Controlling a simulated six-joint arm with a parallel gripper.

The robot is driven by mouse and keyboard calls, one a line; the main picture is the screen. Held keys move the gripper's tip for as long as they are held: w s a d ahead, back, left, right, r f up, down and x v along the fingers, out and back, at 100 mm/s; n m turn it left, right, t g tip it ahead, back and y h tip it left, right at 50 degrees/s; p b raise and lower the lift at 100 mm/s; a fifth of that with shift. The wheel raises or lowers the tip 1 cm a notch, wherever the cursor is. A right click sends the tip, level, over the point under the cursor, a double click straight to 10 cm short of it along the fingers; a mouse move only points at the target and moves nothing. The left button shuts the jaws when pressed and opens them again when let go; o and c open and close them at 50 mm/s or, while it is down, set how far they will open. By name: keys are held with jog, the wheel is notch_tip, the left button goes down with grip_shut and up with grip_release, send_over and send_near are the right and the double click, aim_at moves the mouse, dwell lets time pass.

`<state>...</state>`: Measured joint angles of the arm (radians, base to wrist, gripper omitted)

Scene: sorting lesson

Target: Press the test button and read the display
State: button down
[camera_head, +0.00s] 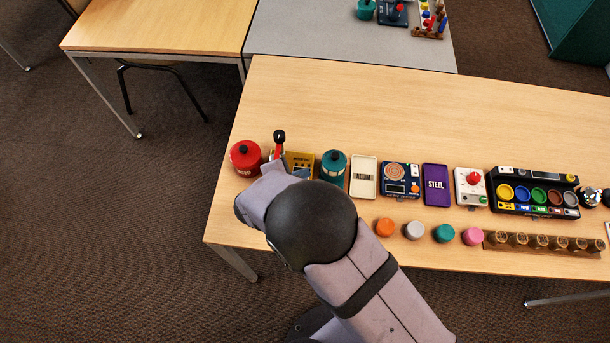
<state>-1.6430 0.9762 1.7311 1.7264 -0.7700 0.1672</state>
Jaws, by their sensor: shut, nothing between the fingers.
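A dark blue box (388,166) stands in the row on the wooden table, with a round tan disc on top. A small display (395,189) sits at its lower left; what it reads is too small to tell. An orange button (415,189) sits beside the display. I cannot read a test label on it. My arm comes in from the lower right, and its wrist hangs over the table's left front part, left of the blue box. The wrist partly covers a yellow box (299,159).
A white tray (364,176) and a purple STEEL case (436,184) flank the blue box. A red-button box (471,187) stands further right. Coloured pucks (414,230) lie in front. The table's back is clear.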

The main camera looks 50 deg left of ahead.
jog(key=shift+f+b, duration=0.35)
jog(key=shift+f, duration=0.45)
dwell(0.7)
jog(key=shift+r, duration=0.1)
dwell(0.3)
jog(key=shift+r+p, duration=0.8)
jog(key=shift+p, duration=0.1)
jog(key=shift+r, duration=0.1)
notch_tip(320, 180, up, 5)
jog(key=p, duration=0.4)
jog(key=shift+p, duration=0.3)
jog(key=shift+w, duration=0.1)
